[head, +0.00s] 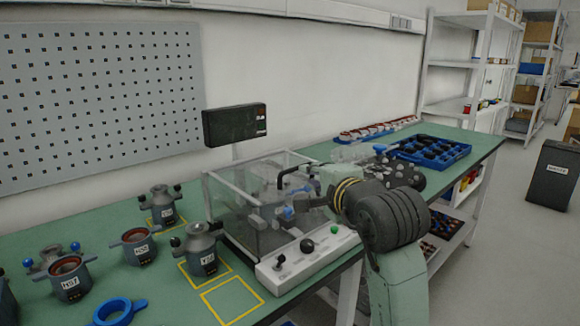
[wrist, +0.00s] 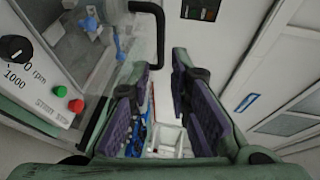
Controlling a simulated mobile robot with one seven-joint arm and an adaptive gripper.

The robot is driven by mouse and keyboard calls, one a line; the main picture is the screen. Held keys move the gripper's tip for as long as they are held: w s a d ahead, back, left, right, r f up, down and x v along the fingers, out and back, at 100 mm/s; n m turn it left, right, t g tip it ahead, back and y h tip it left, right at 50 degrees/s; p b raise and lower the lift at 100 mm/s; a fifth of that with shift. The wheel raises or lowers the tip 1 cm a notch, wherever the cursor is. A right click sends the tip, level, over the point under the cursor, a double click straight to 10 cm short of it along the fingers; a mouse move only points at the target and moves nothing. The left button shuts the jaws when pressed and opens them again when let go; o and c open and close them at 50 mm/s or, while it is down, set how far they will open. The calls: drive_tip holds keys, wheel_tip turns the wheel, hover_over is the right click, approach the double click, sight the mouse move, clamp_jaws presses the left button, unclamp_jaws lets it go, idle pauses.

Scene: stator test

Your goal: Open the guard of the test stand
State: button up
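The test stand has a clear box guard (head: 240,205) with a pale frame, and it looks closed. Its black bar handle (head: 283,177) stands at the upper right of the guard, partly behind my arm. The handle also shows in the wrist view (wrist: 160,32), just beyond and above my fingers. My gripper (wrist: 163,100) is open and empty, its purple-padded fingers apart and not touching the handle. In the head view my gripper is beside the guard's right side, mostly hidden by my arm. Blue parts (wrist: 90,24) show through the guard.
A white control panel (head: 305,256) with a knob and red and green buttons fronts the stand. A dark monitor (head: 235,125) stands behind. Several stators (head: 202,250) and a blue ring (head: 119,311) occupy the left bench. A blue tray (head: 430,150) lies at the right.

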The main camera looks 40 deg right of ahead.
sight(298, 170)
drive_tip(key=p+x, duration=0.1)
drive_tip(key=x, duration=0.3)
drive_tip(key=p+x, duration=0.1)
drive_tip(key=x, duration=0.4)
drive_tip(key=shift+w+a, duration=0.1)
drive_tip(key=shift+w, duration=0.25)
clamp_jaws()
drive_tip(key=shift+f, duration=0.1)
